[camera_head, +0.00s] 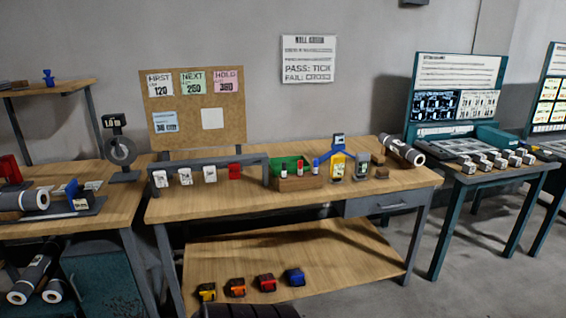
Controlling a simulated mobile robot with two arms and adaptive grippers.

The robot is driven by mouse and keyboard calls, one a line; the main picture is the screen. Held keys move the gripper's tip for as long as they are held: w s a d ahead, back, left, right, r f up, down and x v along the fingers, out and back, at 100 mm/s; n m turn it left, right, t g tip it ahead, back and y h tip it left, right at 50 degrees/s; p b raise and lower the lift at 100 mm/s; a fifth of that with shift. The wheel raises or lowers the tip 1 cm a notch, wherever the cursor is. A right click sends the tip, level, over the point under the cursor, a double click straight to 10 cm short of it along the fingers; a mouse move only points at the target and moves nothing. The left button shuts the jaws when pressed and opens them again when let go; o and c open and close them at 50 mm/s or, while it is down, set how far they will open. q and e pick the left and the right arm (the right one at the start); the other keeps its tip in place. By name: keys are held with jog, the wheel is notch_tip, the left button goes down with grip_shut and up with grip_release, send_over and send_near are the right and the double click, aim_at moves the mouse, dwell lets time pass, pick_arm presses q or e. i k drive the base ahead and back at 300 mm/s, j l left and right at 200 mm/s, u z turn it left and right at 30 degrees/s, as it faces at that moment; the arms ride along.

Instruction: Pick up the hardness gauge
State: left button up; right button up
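I cannot tell for certain which object is the hardness gauge. A yellow upright device with a small display on top and blue side parts (338,163) stands on the middle workbench (215,206), right of centre, and may be it. A small grey device (362,166) stands just to its right. Neither of my grippers is in view, and nothing is seen touching these devices.
A wooden box with a green bin (298,183) stands left of the yellow device, and a grey roll (402,151) lies to its right. A grey rail with hanging tags (208,164) is at left. Several coloured blocks (266,283) sit on the lower shelf (345,268). The bench front is clear.

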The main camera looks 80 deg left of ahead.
aim_at(362, 158)
jog(key=u, duration=1.9)
jog(key=i+u, duration=0.1)
jog(key=i, duration=0.15)
